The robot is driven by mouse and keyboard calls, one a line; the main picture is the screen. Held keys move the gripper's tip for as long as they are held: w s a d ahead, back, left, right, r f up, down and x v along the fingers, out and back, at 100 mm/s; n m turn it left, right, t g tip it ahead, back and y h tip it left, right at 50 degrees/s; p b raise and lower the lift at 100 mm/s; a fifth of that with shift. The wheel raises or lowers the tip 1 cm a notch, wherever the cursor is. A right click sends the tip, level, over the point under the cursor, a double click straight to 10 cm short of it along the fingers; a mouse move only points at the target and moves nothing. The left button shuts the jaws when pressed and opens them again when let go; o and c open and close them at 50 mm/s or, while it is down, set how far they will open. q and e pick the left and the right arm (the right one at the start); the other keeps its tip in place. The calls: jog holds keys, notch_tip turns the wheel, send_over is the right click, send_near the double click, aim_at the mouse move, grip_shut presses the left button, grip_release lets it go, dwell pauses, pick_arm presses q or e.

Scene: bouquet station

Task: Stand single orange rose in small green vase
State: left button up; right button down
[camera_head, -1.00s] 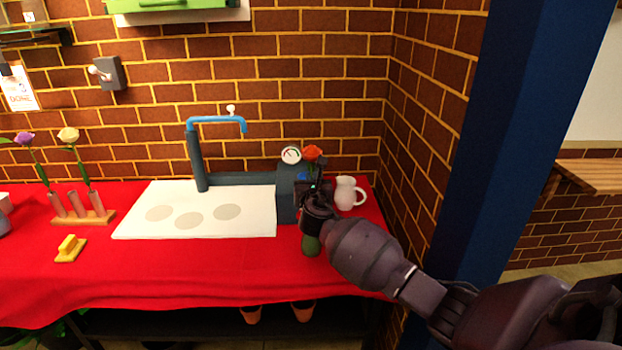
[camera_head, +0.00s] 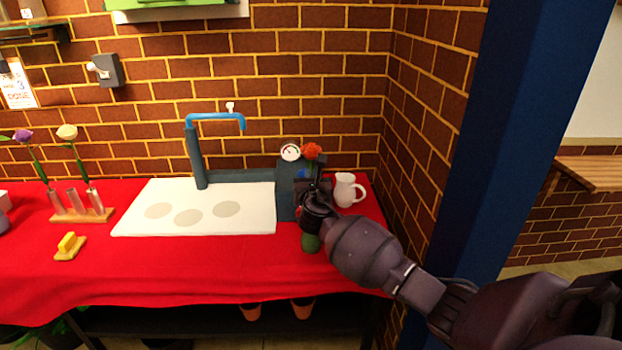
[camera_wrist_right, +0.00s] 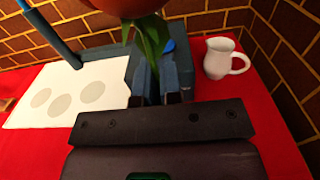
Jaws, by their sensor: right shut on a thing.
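The orange rose (camera_head: 312,151) stands roughly upright above my right gripper (camera_head: 318,186), in front of the dark tap housing. My right gripper is shut on the rose's stem. In the right wrist view the bloom (camera_wrist_right: 136,6) is cut by the top edge, and its green leaves (camera_wrist_right: 152,42) hang towards the jaws (camera_wrist_right: 160,98). The small green vase (camera_head: 310,243) stands on the red cloth directly below my right gripper. Its top is hidden by the gripper, so I cannot tell whether the stem is inside it. My left gripper is not in view.
A white jug (camera_head: 345,190) stands close behind and right of my gripper. A gauge housing with blue tap (camera_head: 216,119) and white board (camera_head: 150,224) lie left. A wooden holder (camera_head: 82,216) has purple and pale-yellow roses.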

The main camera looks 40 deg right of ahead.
jog(key=shift+f, duration=0.3)
dwell(0.5)
jog(key=c, duration=1.2)
grip_release()
jog(key=shift+s+a, duration=0.15)
jog(key=shift+s, duration=0.1)
jog(key=p+v, duration=0.1)
jog(key=v, duration=0.9)
jog(key=shift+s+a+f, duration=0.1)
